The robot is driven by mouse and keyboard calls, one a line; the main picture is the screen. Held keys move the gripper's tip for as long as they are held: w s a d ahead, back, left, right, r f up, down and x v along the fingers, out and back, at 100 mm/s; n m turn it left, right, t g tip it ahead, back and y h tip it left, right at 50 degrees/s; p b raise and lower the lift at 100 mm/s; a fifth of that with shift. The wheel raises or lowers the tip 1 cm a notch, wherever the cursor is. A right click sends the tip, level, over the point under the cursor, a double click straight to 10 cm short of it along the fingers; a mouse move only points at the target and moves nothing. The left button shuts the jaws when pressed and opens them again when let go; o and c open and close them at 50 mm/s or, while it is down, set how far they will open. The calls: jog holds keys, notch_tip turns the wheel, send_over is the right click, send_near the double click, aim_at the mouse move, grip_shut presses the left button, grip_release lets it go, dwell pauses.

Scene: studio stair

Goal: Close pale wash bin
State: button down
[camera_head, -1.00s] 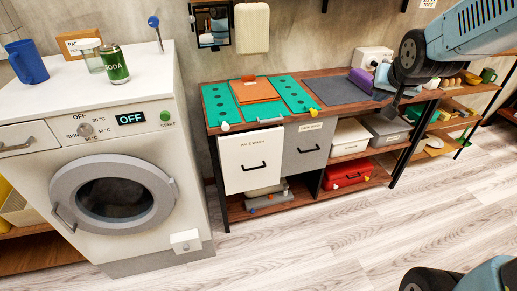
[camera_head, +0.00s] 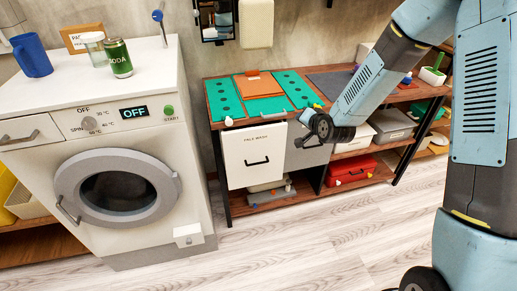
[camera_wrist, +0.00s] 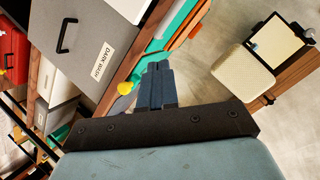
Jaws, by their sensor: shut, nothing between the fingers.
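The pale wash bin (camera_head: 250,150) is a white front with a dark handle, under the left end of the workbench in the head view. It seems to stand a little further forward than the grey dark wash bin (camera_head: 303,158) on its right; how far is hard to tell. My gripper (camera_head: 308,120) is in front of the upper part of the dark wash bin, right of the pale bin and hiding part of the grey front. In the wrist view my fingers (camera_wrist: 156,80) are together and empty, beside the dark wash front (camera_wrist: 95,35). The pale bin is not recognisable there.
The washing machine (camera_head: 100,170) stands left of the bench. Teal mats (camera_head: 223,99) and an orange sheet lie on the bench top. A yellow knob (camera_wrist: 125,88) is close to my fingers. A red case (camera_head: 350,171) sits on the lower shelf. The floor (camera_head: 300,240) in front is clear.

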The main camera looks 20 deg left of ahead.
jog(key=s+a+f+m+t+y, duration=0.2)
jog(key=s+a+f+m+y, duration=0.15)
jog(key=a+f, duration=0.6)
jog(key=m+t+h, duration=0.1)
jog(key=m+t, duration=0.2)
jog(key=m, duration=0.3)
send_near(256, 143)
jog(key=x, duration=0.7)
jog(key=shift+a+r, duration=0.1)
jog(key=shift+a, duration=0.05)
jog(key=shift+h, duration=0.35)
